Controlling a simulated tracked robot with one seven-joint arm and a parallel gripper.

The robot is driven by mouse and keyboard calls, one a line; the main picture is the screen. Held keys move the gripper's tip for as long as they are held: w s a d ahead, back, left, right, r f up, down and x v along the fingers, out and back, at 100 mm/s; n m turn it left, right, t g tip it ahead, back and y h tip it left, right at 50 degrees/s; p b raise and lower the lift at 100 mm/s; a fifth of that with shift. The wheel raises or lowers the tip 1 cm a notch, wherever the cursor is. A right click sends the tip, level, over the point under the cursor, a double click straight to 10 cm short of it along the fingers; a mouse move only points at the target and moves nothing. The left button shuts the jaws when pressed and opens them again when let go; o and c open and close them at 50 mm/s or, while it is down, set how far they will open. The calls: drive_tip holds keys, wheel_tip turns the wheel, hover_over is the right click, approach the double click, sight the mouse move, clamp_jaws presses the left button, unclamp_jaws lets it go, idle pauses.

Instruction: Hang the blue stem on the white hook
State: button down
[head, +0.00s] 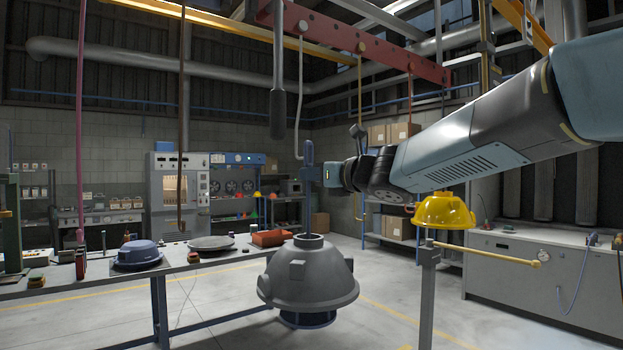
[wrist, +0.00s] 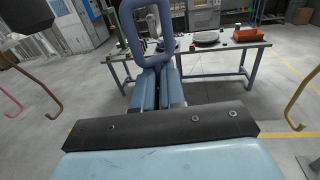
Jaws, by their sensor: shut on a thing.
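The blue stem (head: 309,172) stands upright, with a loop at its top that shows large in the wrist view (wrist: 129,32). My gripper (head: 326,174) is shut on the stem from the right, below the loop. A grey dome-shaped hood (head: 310,282) is directly under the stem, above the floor; the wrist view does not show it. The white hook (head: 299,95) hangs from the red beam, and its curved lower end is just left of and about level with the top of the stem. Their depth gap is unclear.
A dark grey pendant (head: 278,70) hangs left of the white hook. Pink (head: 80,130), brown (head: 182,130) and yellow (head: 360,110) hooks hang nearby.

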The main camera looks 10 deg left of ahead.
drive_tip(key=shift+w+a, duration=0.2)
drive_tip(key=shift+a, duration=0.05)
idle(0.4)
drive_tip(key=shift+x, duration=0.8)
drive_tip(key=shift+w+a+r, duration=0.1)
drive_tip(key=shift+w+a, duration=0.15)
drive_tip(key=shift+f, duration=1.35)
idle(0.6)
